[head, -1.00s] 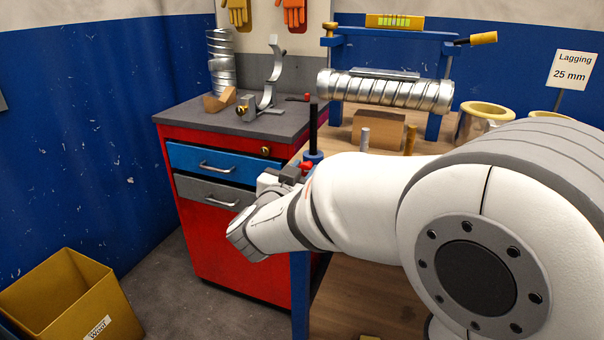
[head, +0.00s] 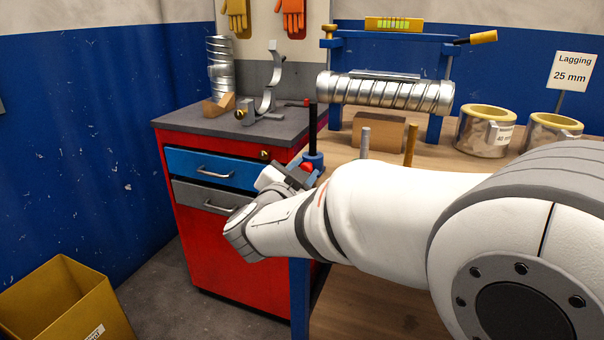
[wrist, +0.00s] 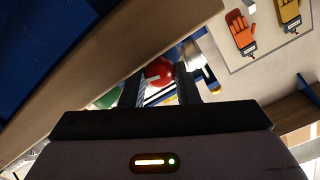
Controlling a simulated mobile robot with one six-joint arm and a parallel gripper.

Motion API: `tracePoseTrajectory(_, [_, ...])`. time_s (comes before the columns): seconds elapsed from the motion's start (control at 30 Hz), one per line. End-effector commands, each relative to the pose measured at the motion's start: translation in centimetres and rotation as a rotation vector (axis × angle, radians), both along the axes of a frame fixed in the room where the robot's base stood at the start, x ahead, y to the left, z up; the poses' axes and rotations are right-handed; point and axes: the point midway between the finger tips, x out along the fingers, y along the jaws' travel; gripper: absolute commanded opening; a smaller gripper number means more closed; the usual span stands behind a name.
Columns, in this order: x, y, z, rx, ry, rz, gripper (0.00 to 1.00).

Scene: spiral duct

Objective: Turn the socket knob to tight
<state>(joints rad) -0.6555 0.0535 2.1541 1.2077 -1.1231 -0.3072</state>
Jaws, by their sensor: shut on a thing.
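The red socket knob (head: 307,168) sits at the front edge of the workbench, low on the blue socket (head: 313,160) that holds an upright black post (head: 312,128). My gripper (head: 303,175) reaches it from the front left and is tilted. In the wrist view, the round red knob (wrist: 158,72) with a pale mark lies between the two dark fingers of my gripper (wrist: 164,88), which are shut on it. The fingers hide part of the knob, and I cannot read any tight marking.
A red cabinet (head: 226,252) with two drawers stands close at left. A grey peg (head: 365,142), a yellow peg (head: 410,146), a cardboard-brown block (head: 378,133) and lagging rings (head: 487,131) stand on the bench. A spiral duct (head: 385,92) lies behind on a blue stand.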

Motion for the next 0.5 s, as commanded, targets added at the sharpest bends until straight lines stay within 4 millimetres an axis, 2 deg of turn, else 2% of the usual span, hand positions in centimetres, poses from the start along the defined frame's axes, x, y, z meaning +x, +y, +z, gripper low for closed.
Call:
tracePoseTrajectory(0.2, [0.01,0.04,-0.03,-0.001,0.001,0.002,0.05])
tracePoseTrajectory(0.23, [0.00,0.04,-0.02,-0.001,0.001,0.002,0.29])
tracePoseTrajectory(0.5, [0.01,0.00,-0.02,-0.002,0.001,0.001,0.50])
